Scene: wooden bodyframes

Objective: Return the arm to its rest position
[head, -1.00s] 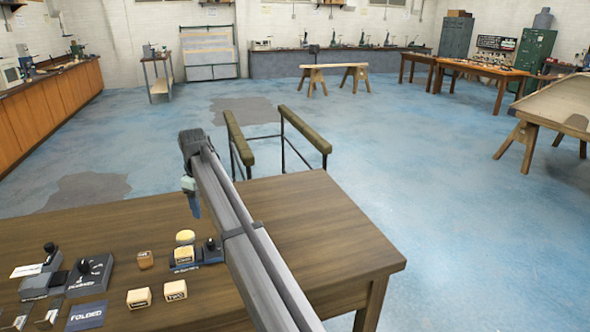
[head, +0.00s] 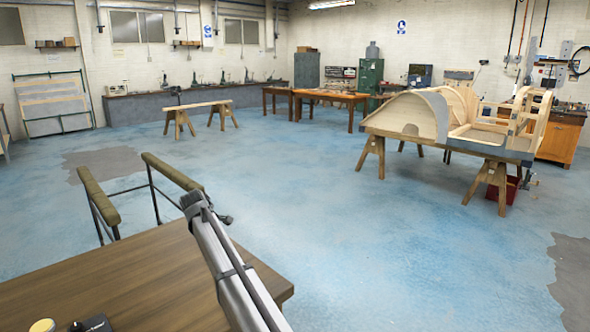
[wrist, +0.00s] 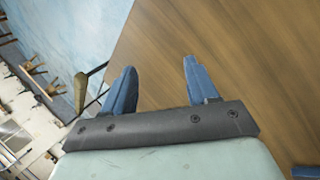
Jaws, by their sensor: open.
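My gripper (wrist: 158,84) shows in the wrist view with its two blue fingers apart and nothing between them. Beyond the fingers is the brown wooden table top (wrist: 220,50). In the head view my arm reaches forward from the bottom middle, over the right part of the table (head: 130,275). The gripper itself is hidden behind the arm's end in the head view.
Two padded rails (head: 172,171) on dark legs stand just past the table's far edge, left of my arm. A wooden body frame (head: 415,115) rests on sawhorses at the right. A yellow-topped block (head: 42,325) sits at the bottom left. Blue floor between is clear.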

